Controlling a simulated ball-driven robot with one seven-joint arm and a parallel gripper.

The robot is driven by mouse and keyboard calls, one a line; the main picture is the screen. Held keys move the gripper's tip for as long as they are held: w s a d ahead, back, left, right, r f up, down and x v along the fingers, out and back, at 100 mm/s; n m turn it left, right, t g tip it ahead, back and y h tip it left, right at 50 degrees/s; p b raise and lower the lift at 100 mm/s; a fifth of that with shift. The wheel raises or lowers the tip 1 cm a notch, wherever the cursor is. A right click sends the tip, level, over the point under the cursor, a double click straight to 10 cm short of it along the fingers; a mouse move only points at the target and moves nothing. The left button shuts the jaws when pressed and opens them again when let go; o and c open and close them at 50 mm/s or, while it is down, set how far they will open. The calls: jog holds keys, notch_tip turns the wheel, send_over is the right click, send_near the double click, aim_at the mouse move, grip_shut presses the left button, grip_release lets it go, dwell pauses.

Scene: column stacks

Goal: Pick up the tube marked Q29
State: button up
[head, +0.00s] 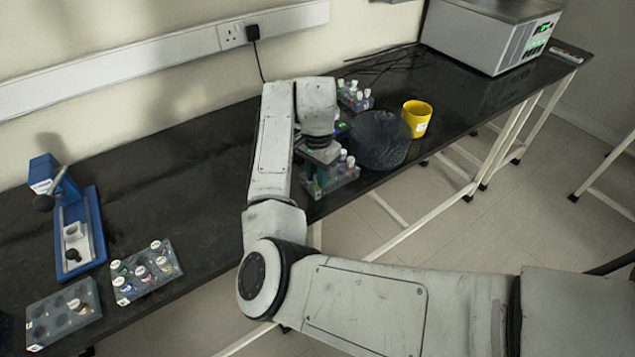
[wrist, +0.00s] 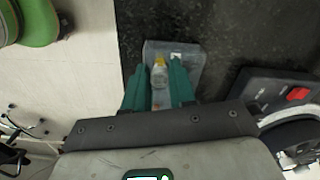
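A clear rack (head: 345,177) holding several capped tubes (head: 343,155) stands near the front edge of the dark bench. My gripper (head: 317,163) is over this rack, partly hidden by my wrist. In the wrist view the rack (wrist: 191,57) lies under my green fingers (wrist: 159,82). A clear tube with a yellow part (wrist: 159,75) shows in the narrow gap between the fingers. I cannot tell whether the fingers touch it. No marking is readable, so I cannot tell which tube is Q29.
A yellow cup (head: 417,118) and a dark round item (head: 380,140) stand right of the rack. Another tube rack (head: 354,98) is behind. Two racks (head: 145,272) (head: 62,312) and a blue stand (head: 84,240) are at left.

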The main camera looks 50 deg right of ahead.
grip_shut()
jog(key=shift+r, duration=0.2)
